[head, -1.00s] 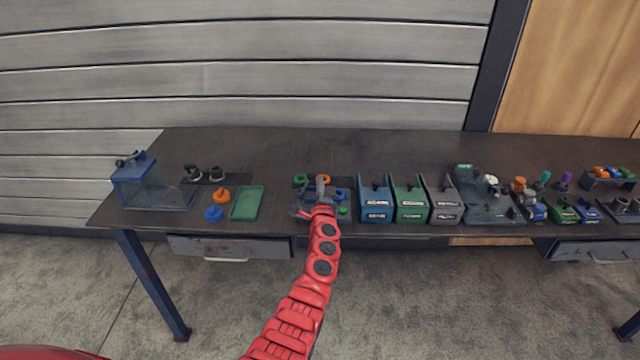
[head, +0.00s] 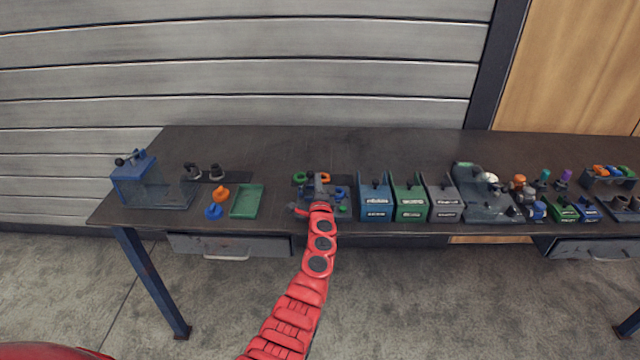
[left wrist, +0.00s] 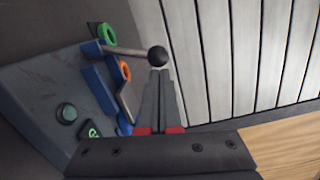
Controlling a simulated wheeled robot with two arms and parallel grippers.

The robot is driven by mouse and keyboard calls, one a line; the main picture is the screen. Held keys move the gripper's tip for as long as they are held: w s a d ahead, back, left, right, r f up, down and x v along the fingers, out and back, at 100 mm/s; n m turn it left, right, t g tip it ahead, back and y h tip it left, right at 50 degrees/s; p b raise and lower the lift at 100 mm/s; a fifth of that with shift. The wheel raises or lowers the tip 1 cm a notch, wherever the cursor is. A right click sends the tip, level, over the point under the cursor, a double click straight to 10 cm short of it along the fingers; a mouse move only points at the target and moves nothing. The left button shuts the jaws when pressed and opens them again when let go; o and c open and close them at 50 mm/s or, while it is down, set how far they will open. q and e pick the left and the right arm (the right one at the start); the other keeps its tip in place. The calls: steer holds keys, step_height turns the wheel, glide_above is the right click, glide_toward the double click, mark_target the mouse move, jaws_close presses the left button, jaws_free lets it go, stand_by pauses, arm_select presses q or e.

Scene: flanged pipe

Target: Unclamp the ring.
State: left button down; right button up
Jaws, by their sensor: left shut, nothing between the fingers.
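The clamp fixture is a dark grey block (left wrist: 45,90) with blue clamp parts (left wrist: 98,82) in the left wrist view. A grey lever (left wrist: 125,50) runs from it to a black ball knob (left wrist: 157,56). A green ring (left wrist: 106,35) and an orange ring (left wrist: 124,71) lie by the clamp; blue parts (left wrist: 125,122) sit lower. I cannot tell which ring is clamped. My left gripper (left wrist: 158,75) is shut and empty, its tips at the knob; contact is unclear. In the head view my left gripper (head: 316,188) covers much of the fixture (head: 342,193).
Blue (head: 376,203), green (head: 410,203) and grey (head: 444,203) bins stand close right of the fixture. A green tray (head: 247,202) and orange (head: 221,194) and blue (head: 213,212) knobs lie to its left. The table (head: 300,150) is clear behind.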

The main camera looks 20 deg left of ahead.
arm_select(q)
steer(key=shift+a+r, duration=0.1)
steer(key=n, duration=0.1)
steer(key=a+r+n, duration=0.1)
steer(key=a+n, duration=0.1)
steer(key=n, duration=0.1)
steer(key=shift+s+a+r+p, duration=0.25)
steer(key=shift+s+r+p, duration=0.05)
steer(key=shift+s+p, duration=0.05)
steer(key=shift+s+a+n+g+h, duration=0.15)
steer(key=shift+s+a+n, duration=0.15)
steer(key=shift+a+n, duration=0.8)
steer(key=shift+s+a+n+g+h, duration=0.2)
steer(key=shift+a+n, duration=0.45)
steer(key=shift+n, duration=0.75)
